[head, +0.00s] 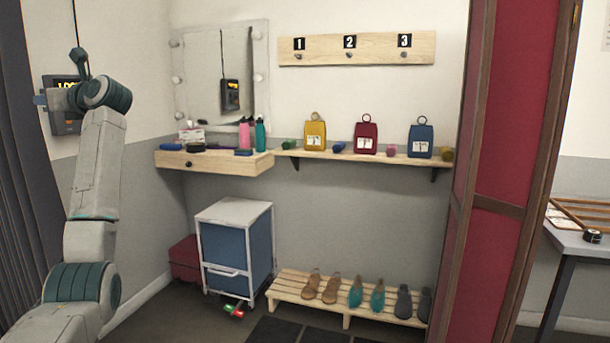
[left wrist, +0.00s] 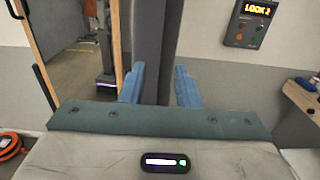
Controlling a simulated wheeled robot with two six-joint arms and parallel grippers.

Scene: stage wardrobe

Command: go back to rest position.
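My left arm rises on the left of the head view. Its gripper (head: 42,100) is up in front of the wall unit, which it partly covers. In the left wrist view the two blue fingers of the left gripper (left wrist: 158,85) stand well apart. I see nothing held between them; a dark grey upright shape (left wrist: 155,45) shows behind the gap, and I cannot tell how far off it is. My right gripper is in neither view.
A wall unit (left wrist: 250,22) reads "LOOK 2". A shelf (head: 310,157) carries tagged bags, with a shoe rack (head: 345,312) and a blue drawer cart (head: 236,248) below. A red panel (head: 498,160) stands right. A dark curtain (head: 22,220) hangs left.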

